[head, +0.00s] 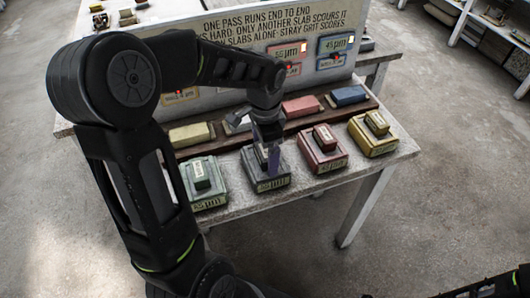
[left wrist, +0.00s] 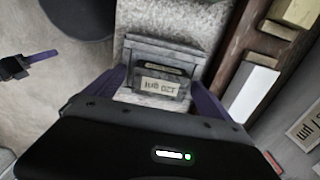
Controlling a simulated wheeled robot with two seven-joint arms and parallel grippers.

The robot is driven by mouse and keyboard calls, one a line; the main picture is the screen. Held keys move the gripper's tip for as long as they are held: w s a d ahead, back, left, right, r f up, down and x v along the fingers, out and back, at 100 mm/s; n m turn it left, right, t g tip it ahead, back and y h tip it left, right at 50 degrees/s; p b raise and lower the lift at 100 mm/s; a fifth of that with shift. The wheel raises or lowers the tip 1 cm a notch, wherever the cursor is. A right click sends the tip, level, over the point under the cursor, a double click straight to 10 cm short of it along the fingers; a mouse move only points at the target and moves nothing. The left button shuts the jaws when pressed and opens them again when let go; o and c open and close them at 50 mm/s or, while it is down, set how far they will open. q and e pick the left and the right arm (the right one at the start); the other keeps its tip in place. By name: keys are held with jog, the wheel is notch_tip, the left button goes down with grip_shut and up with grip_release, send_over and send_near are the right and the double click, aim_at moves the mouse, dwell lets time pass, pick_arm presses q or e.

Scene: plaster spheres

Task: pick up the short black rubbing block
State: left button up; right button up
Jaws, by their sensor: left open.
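The short black rubbing block (left wrist: 157,71) sits on a dark grey slab (head: 283,176) at the front of the table. A pale label reading 120 µm shows upside down in the left wrist view, beside the block. My left gripper (head: 268,160) is over this slab, pointing down. In the left wrist view its two purple fingers (left wrist: 158,97) are open, one on each side of the block. I cannot tell whether they touch it. In the head view the gripper hides most of the block. A purple finger of what looks like my right gripper (left wrist: 38,60) shows at the left edge.
A green slab (head: 208,201) with a block stands to the left; a red slab (head: 323,164) and a yellow slab (head: 374,147), each with a block, stand to the right. Several coloured bars lie on a brown rack (head: 325,114) behind. A lettered board (head: 225,60) stands at the back.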

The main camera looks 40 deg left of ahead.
pick_arm(q)
jog(key=shift+c, duration=0.2)
dwell(0.4)
jog(key=c, duration=1.7)
